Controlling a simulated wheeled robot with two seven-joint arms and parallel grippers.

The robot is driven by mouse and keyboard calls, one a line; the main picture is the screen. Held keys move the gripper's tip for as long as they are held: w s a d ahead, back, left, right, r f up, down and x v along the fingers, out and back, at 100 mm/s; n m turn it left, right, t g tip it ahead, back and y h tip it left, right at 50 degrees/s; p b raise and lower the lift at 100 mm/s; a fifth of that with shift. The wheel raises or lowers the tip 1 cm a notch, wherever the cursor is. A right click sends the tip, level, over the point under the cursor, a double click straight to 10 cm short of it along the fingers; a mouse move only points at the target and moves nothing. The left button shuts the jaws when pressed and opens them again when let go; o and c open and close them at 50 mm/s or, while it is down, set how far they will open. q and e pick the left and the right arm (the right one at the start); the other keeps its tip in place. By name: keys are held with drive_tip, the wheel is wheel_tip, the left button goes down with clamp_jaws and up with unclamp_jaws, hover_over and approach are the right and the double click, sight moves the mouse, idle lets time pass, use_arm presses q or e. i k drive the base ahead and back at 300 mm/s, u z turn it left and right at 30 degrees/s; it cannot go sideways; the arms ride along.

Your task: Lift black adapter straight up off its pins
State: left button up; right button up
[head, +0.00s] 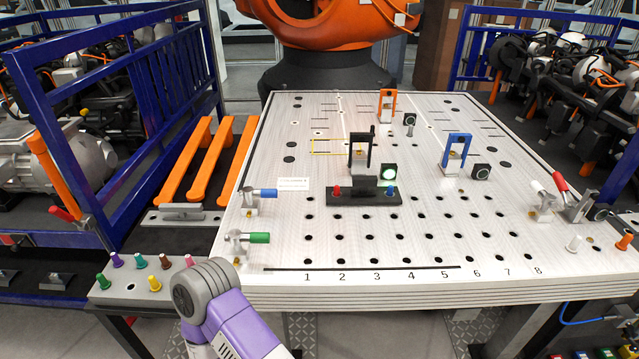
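The black adapter (369,146) is an upright black frame near the middle of the perforated metal table (300,230). Its lower part is partly hidden by a dark block, so I cannot see its pins or tell whether it is seated on them. In front of it lies a flat black base (350,198) with a red knob (337,190) on the left and a blue knob (390,190) on the right. Part of my purple and grey arm shows at the bottom left, in front of the table. Neither of my grippers is in view.
An orange frame (387,91) stands behind, and a blue frame (458,138) stands to the right. Clamps with blue (264,193), green (260,238) and red (559,182) handles sit near the table's sides. The front rows of holes are clear.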

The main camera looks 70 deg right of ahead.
sight(365, 190)
drive_tip(key=z, duration=0.05)
drive_tip(key=i, duration=1.15)
drive_tip(key=z, duration=3.8)
